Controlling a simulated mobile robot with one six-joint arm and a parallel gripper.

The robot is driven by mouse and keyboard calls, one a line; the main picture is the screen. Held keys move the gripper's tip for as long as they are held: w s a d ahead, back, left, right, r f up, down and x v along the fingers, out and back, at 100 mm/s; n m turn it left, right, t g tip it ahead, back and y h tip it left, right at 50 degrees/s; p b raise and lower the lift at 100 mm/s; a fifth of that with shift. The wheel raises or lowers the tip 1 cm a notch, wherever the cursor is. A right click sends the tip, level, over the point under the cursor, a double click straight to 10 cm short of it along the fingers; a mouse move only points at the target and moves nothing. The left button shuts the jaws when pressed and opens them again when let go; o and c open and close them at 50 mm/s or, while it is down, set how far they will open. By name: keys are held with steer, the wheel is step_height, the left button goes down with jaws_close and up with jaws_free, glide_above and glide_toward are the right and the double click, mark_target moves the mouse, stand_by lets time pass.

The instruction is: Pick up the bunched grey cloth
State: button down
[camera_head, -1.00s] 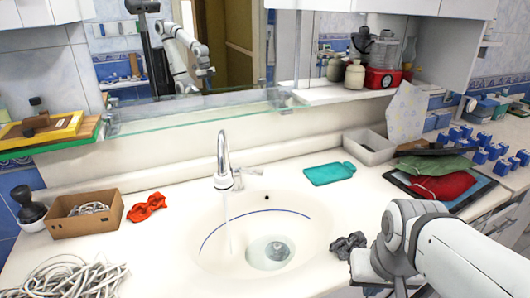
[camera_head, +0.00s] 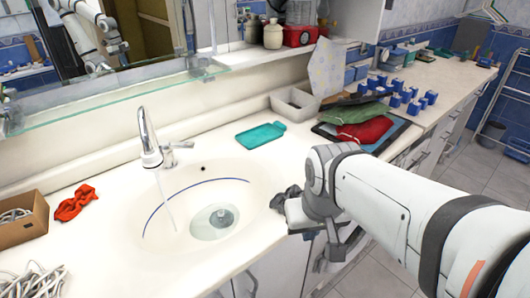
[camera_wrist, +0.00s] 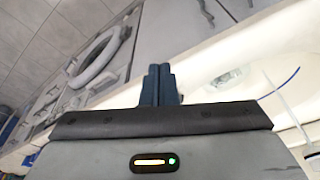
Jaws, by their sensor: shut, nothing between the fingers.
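I cannot make out the cloth in the wrist view.
The sink basin (camera_head: 180,230) has a running tap (camera_head: 148,140). A teal pouch (camera_head: 261,134), a white tray (camera_head: 295,103) and a red cloth (camera_head: 364,130) lie behind. An orange cloth (camera_head: 75,203) lies left. Cabinet fronts with handles stand below the counter edge.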

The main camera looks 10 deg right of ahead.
mark_target(288, 195)
steer(key=c, duration=2.1)
jaws_free()
